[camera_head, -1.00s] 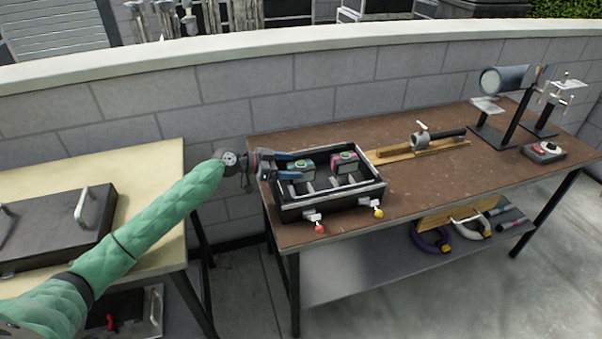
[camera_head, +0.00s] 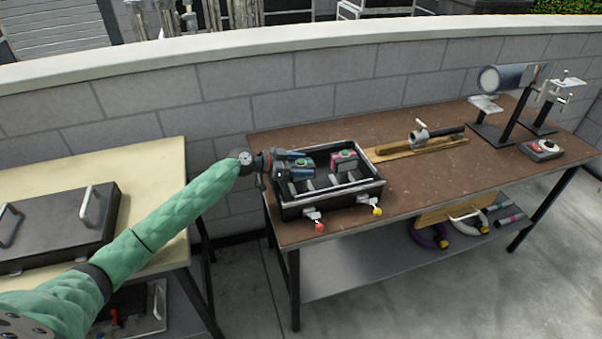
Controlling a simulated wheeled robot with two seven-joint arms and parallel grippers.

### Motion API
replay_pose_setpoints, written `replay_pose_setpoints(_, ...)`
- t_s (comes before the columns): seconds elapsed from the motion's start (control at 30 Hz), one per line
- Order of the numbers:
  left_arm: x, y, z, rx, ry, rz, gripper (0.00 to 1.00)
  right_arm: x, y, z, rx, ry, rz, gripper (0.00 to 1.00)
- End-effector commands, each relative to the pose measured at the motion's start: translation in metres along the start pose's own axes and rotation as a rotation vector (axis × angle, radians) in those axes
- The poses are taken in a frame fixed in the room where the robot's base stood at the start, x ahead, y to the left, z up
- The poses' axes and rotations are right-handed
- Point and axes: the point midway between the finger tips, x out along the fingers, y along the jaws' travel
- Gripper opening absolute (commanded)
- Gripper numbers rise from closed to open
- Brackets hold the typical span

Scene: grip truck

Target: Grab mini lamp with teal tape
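The mini lamp with teal tape (camera_head: 302,162) sits at the left inside an open black case (camera_head: 334,200) on the brown table. My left gripper (camera_head: 303,164) reaches into the case from the left, with its blue fingers apart on either side of this lamp. The fingers partly hide it, and I cannot see whether they touch it. A second mini lamp with pink tape (camera_head: 344,160) sits to the right in the same case, clear of the fingers. My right gripper is not in view.
The brown table (camera_head: 420,190) holds a wooden board with a clamp (camera_head: 421,137), a lamp on a stand (camera_head: 503,78) and a small button box (camera_head: 542,149). A closed black case (camera_head: 65,225) lies on the cream table at left. A block wall stands behind.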

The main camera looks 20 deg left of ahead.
Motion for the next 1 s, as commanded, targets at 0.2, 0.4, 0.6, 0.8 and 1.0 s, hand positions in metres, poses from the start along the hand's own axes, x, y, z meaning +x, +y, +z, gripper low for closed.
replay_pose_setpoints(0.2,0.000,0.000,0.000,0.000,0.000,0.000,0.23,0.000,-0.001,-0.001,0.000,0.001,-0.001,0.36)
replay_pose_setpoints(0.4,0.000,0.000,-0.001,0.001,0.001,-0.001,0.15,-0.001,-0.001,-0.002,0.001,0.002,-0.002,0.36)
replay_pose_setpoints(0.6,-0.002,-0.001,-0.006,0.002,0.001,-0.001,0.15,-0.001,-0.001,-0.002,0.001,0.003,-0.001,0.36)
replay_pose_setpoints(0.8,-0.009,0.000,-0.030,0.004,0.002,-0.001,0.15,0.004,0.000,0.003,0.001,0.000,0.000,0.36)
replay_pose_setpoints(1.0,-0.009,0.013,-0.053,0.002,0.001,0.001,0.15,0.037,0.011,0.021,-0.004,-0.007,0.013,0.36)
